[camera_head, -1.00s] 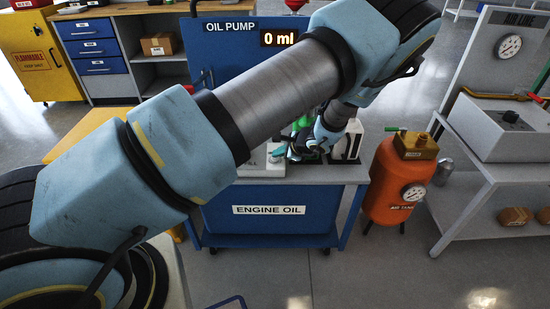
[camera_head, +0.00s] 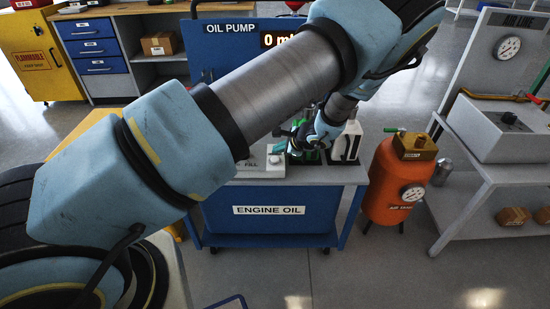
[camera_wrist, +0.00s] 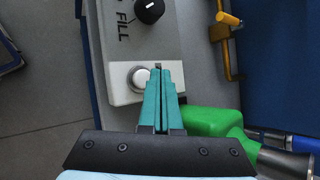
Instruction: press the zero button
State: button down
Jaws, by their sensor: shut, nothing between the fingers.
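A round pale button (camera_wrist: 138,77) sits on a white block at the end of the grey fill panel (camera_wrist: 135,45), in the wrist view. Its label is not legible. In the head view the button (camera_head: 276,159) shows small at the panel's right part. My gripper (camera_wrist: 158,70) is shut and empty, its teal fingertips just right of the button over the block's edge. Contact cannot be told. In the head view my gripper (camera_head: 292,149) is just right of the button. The display (camera_head: 284,38) above reads 0, its unit partly hidden by my arm.
A black knob (camera_wrist: 149,10) is beside the FILL label. The blue oil cart (camera_head: 268,218) carries the panel and a white bottle (camera_head: 347,142). An orange air tank (camera_head: 397,182) stands right.

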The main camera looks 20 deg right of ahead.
aim_at(278, 160)
jog(key=shift+r+p, duration=1.05)
jog(key=shift+r, duration=1.1)
jog(key=w+a+r+n+g+y, duration=0.1)
jog(key=a+r+n+g, duration=0.3)
jog(key=a, duration=0.6)
jog(key=w+a+r+n+g, duration=0.1)
jog(key=a+r+n+g, duration=0.1)
jog(key=a+r+n, duration=0.6)
jog(key=s+a+r+n+h, duration=0.1)
jog(key=s+a+r+n, duration=0.2)
jog(key=a, duration=0.3)
jog(key=s+a+r+n+h, duration=0.1)
jog(key=s+a+r+n, duration=0.2)
jog(key=a, duration=0.4)
jog(key=s+a+r+n+g+h, duration=0.1)
jog(key=s+a+r+n, duration=0.2)
jog(key=s+a, duration=0.3)
jog(key=shift+a+r+n+h, duration=0.15)
jog(key=shift+r+n+h, duration=0.25)
jog(key=shift+n, duration=0.3)
jog(key=shift+w, duration=0.1)
